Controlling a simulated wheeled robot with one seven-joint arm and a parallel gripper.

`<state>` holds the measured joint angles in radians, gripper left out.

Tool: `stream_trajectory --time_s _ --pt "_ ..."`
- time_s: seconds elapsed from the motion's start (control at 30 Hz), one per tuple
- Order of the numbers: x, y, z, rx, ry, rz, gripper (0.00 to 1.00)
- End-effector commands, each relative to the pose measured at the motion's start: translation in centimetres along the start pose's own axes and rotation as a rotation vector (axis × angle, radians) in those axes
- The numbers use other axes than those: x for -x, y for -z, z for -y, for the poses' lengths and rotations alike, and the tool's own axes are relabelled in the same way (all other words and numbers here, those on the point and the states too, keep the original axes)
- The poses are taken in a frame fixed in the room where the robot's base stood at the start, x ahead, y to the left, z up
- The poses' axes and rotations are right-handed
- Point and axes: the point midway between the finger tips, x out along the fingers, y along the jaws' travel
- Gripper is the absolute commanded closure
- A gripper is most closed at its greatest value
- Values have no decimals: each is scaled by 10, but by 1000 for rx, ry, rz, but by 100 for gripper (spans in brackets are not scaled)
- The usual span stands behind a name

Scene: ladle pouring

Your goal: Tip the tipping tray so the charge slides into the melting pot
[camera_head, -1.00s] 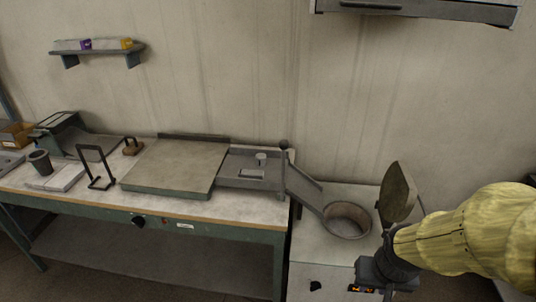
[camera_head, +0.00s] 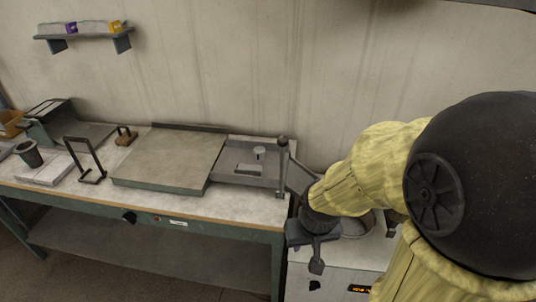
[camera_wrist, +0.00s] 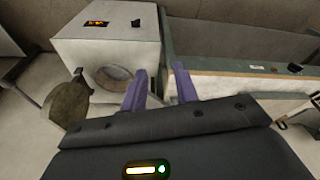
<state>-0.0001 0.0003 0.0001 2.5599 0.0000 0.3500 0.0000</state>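The grey tipping tray (camera_head: 228,177) lies level at the right end of the bench. The charge, a small cylinder (camera_head: 259,153) and a flat block (camera_head: 248,168), rests on it. An upright lever with a ball knob (camera_head: 283,142) stands at its right edge. My gripper (camera_head: 316,262) is in front of the bench's right end, below and right of the lever, touching nothing that I can see. In the wrist view its two purple fingers (camera_wrist: 160,90) are apart and empty. The melting pot (camera_wrist: 114,76) shows open there; in the head view my arm mostly hides it.
The white furnace housing (camera_wrist: 128,50) holds the pot, with its round lid (camera_wrist: 68,104) swung open. The bench (camera_head: 258,217) also bears a large flat plate (camera_head: 170,158), a dark wire stand (camera_head: 85,160) and a dark cup (camera_head: 28,153). A shelf (camera_head: 85,34) hangs on the wall.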

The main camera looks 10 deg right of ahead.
Motion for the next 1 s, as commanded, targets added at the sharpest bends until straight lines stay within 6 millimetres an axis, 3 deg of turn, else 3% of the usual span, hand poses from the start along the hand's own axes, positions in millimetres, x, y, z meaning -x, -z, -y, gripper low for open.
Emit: stream_trajectory --time_s 0.33,0.47,0.57,0.8,1.0 --pt "0 0 0 -1 1 -2 70" --pt "-6 9 8 -13 15 -34 70" --pt "-16 26 22 -43 39 -97 70" --pt "-47 87 61 -180 60 -363 70" --pt "-62 126 76 -291 -17 -614 70"
